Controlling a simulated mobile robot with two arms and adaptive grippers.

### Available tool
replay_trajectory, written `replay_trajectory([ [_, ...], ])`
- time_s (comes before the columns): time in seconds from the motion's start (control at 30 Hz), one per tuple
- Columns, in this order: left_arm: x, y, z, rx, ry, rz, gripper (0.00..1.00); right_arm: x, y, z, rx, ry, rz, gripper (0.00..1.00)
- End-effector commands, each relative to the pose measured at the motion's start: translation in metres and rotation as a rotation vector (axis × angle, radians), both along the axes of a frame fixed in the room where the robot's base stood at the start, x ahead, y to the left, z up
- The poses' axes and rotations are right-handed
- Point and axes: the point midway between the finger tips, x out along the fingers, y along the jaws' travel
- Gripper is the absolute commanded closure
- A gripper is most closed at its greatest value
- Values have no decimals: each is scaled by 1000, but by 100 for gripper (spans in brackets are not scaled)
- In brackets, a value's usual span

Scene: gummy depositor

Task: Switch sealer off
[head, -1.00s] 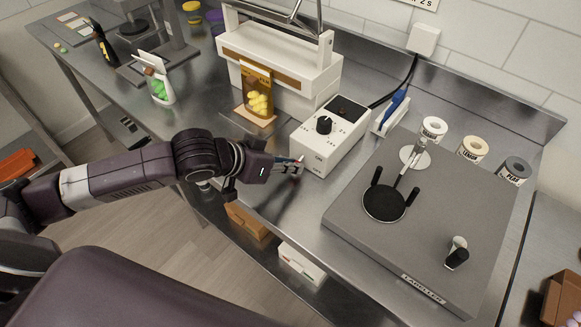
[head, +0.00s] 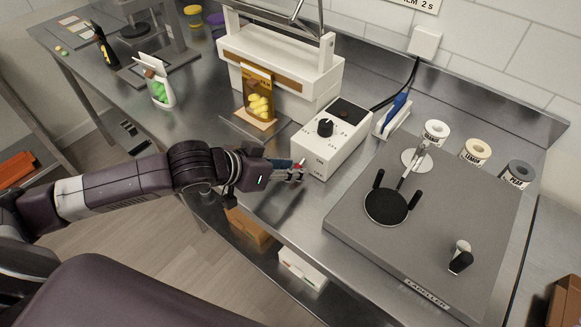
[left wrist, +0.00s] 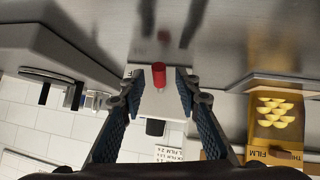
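The sealer (head: 278,70) is a white machine with a raised metal arm at the back of the steel counter. Beside it is a white control box (head: 312,158) with a black dial on top and on/off lettering on its front. A red-tipped switch (left wrist: 158,73) shows in the left wrist view in front of the white box face. My left gripper (head: 291,171) is at the box's lower front left. In the left wrist view its fingers (left wrist: 156,88) are open, one on each side of the red tip, with gaps visible. My right gripper is not in view.
A pouch of yellow gummies (head: 258,100) stands before the sealer and also shows in the left wrist view (left wrist: 275,115). A grey labeller (head: 430,235) fills the right side of the counter. A blue-handled tool (head: 396,108) and label rolls (head: 476,150) stand behind.

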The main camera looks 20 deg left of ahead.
Motion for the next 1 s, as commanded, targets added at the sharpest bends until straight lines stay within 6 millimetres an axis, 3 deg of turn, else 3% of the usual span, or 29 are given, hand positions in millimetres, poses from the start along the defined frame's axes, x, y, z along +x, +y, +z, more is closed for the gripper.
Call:
replay_trajectory([
  [0.27,-7,5,6,2,0,1,70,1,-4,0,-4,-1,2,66],
  [0.7,-44,30,40,4,1,1,70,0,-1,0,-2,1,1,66],
  [1.0,-50,32,46,0,1,-1,70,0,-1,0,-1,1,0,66],
])
